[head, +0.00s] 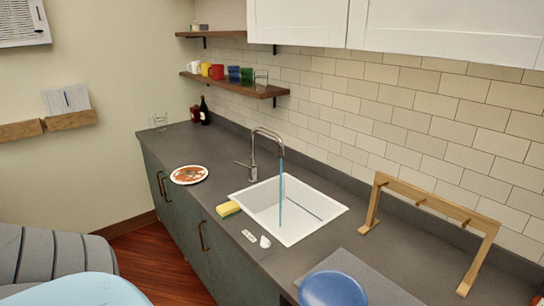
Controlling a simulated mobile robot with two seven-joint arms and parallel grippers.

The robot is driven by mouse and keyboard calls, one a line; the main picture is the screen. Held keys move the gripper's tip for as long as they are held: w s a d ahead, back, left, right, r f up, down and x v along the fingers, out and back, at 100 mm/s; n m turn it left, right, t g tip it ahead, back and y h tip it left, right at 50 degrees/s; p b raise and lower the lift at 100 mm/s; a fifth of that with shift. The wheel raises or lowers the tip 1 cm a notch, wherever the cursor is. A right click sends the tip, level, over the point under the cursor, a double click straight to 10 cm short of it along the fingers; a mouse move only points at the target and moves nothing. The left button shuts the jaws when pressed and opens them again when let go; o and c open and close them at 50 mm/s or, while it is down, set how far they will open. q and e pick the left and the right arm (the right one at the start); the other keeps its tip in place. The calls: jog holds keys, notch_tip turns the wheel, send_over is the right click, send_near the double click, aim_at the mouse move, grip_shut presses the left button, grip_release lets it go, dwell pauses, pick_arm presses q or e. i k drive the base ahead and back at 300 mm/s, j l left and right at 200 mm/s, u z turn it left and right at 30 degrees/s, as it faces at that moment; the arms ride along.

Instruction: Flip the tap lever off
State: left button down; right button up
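The tap (268,140) is a tall metal gooseneck at the back left edge of the white sink (310,222). Its small lever (243,164) sticks out to the left, low on the tap's body. A thin blue stream of water (281,195) falls from the spout into the sink. Neither of my grippers is in the head view, so I cannot see their state. Nothing touches the lever.
A yellow sponge (228,209) lies left of the sink. A dirty plate (189,174) sits farther left on the dark counter (215,185). A wooden rack (430,202) stands at right. A shelf (235,84) with cups hangs above. The space around the lever looks clear.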

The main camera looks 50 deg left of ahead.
aim_at(253, 169)
jog(key=j+z, duration=0.25)
jog(key=j, duration=0.25)
jog(key=k+j+z, duration=0.1)
jog(key=j+z, duration=0.15)
jog(key=j, duration=0.6)
jog(key=k+j+z, duration=0.15)
jog(key=j, duration=0.2)
jog(key=k+j, duration=0.1)
jog(key=j, duration=0.25)
jog(key=k+j, duration=0.1)
jog(key=j, duration=0.3)
jog(key=k+j, duration=0.1)
jog(key=j, duration=0.7)
jog(key=k+j+z, duration=0.1)
jog(key=j, duration=0.3)
jog(key=k+j, duration=0.15)
jog(key=j, duration=0.25)
jog(key=k+j, duration=0.1)
jog(key=j, duration=0.3)
jog(key=k+j, duration=0.15)
jog(key=j, duration=0.25)
jog(key=k+j+z, duration=0.1)
jog(key=j, duration=0.3)
